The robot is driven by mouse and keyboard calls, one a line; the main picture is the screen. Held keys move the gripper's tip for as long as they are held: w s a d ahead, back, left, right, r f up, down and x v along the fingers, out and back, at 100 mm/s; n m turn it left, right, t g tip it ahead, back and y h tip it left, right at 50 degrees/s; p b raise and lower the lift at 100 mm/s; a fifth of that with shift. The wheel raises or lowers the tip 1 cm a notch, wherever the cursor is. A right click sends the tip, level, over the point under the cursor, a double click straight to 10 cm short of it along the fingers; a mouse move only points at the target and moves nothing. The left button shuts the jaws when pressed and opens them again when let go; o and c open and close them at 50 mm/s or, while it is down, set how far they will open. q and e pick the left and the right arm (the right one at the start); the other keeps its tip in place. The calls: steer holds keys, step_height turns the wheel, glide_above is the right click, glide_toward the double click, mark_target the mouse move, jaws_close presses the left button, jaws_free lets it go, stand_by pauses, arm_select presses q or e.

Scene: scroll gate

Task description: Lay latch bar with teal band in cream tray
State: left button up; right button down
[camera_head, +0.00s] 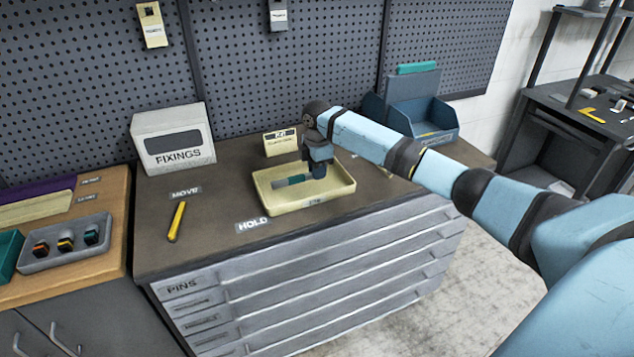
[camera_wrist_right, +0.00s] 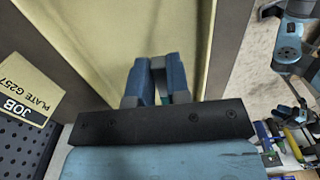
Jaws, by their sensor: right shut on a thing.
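The cream tray (camera_head: 267,205) sits on the dark bench top above the HOLD label, and its pale floor fills much of the right wrist view (camera_wrist_right: 120,40). My right gripper (camera_head: 318,174) points down over the tray, inside its rim as seen from the head. It is shut on the latch bar with teal band (camera_head: 291,181). The bar's grey end sticks out to the left, with the teal band closer to the fingers. I cannot tell whether the bar touches the tray floor. In the right wrist view the fingers (camera_wrist_right: 158,82) nearly hide the bar. My left gripper is not in view.
A yellow-handled tool (camera_head: 176,221) lies left of the tray by the MOVE label. A white FIXINGS box (camera_head: 172,139) stands at the back left. A small cream card (camera_head: 281,142) stands behind the tray. A blue bin (camera_head: 428,121) stands at the back right.

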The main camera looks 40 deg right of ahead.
mark_target(317, 189)
steer(key=shift+f, duration=2.25)
steer(key=c, duration=1.1)
jaws_free()
steer(key=shift+f, duration=0.15)
step_height(317, 189, up, 12)
steer(key=shift+r, duration=0.2)
